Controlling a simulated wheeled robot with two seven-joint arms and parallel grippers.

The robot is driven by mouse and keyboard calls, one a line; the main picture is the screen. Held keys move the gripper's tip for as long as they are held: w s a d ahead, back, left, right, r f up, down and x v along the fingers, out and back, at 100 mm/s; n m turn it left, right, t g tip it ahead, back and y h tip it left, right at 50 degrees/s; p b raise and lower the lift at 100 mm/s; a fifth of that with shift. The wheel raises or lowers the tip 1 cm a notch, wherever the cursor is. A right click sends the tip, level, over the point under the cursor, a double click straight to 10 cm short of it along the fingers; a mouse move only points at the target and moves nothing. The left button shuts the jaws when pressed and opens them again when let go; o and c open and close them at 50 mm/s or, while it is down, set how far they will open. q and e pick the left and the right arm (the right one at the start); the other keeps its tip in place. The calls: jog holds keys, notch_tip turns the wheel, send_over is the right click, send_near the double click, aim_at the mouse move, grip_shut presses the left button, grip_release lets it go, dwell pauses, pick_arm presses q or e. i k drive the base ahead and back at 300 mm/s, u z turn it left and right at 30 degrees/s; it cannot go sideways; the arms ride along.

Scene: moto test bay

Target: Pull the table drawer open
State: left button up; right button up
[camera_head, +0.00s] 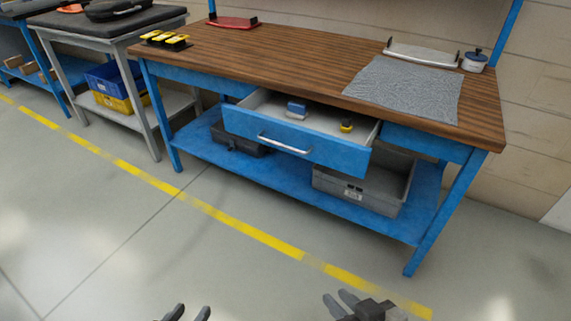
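The table drawer (293,143) is blue with a silver bar handle (284,143). It stands pulled out from under the wooden table top (270,62), and its inside shows. A blue and white object (296,109) and a small yellow and black object (346,126) lie in it. My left gripper (192,311) is at the bottom edge of the picture, its two fingertips apart. My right gripper (340,299) is also at the bottom, its fingers apart. Both are empty, well in front of the drawer and away from the handle.
A grey mat (405,90), a metal tray (421,55) and a white pot (474,62) are on the table's right. The floor (130,240) before the table is clear, crossed by a yellow line.

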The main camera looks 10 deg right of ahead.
aim_at(262, 117)
jog(key=u, duration=0.85)
jog(key=i, duration=0.8)
jog(key=z, duration=0.4)
